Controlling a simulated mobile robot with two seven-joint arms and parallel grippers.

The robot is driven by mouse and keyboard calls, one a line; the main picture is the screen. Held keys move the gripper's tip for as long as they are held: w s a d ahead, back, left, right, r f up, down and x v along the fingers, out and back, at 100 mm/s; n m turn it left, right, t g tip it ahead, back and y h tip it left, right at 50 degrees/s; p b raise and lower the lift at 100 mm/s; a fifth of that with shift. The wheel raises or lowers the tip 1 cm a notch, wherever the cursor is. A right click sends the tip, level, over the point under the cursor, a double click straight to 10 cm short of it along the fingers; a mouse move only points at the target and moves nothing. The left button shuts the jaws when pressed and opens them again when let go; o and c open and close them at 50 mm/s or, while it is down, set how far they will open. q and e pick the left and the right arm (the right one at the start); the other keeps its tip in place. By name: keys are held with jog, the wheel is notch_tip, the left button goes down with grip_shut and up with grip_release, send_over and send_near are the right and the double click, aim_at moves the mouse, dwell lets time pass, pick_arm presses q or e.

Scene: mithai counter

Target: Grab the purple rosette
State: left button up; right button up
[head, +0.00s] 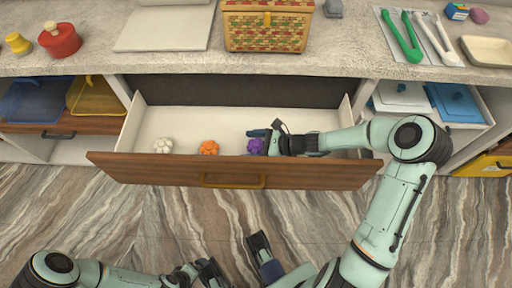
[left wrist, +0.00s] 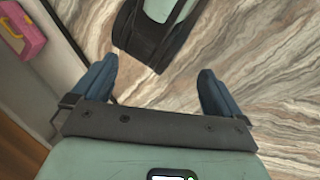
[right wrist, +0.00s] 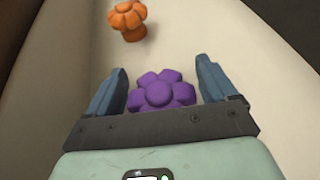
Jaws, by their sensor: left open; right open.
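The purple rosette (head: 255,146) lies in the open drawer (head: 190,121), to the right of the orange one. In the right wrist view the purple rosette (right wrist: 161,92) sits between the two fingers of my right gripper (right wrist: 160,82), nearer the left finger. My right gripper (head: 262,137) is open at the rosette in the head view and partly covers it. I cannot tell whether a finger touches it. My left gripper (left wrist: 157,80) is open and empty over the floor, away from the drawer.
An orange rosette (head: 208,148) and a white rosette (head: 162,146) lie in the same drawer. The wooden drawer front (head: 130,168) with a yellow handle (head: 233,182) stands before them. A woven basket (head: 265,28) stands on the counter above.

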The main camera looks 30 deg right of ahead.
jog(key=c, duration=1)
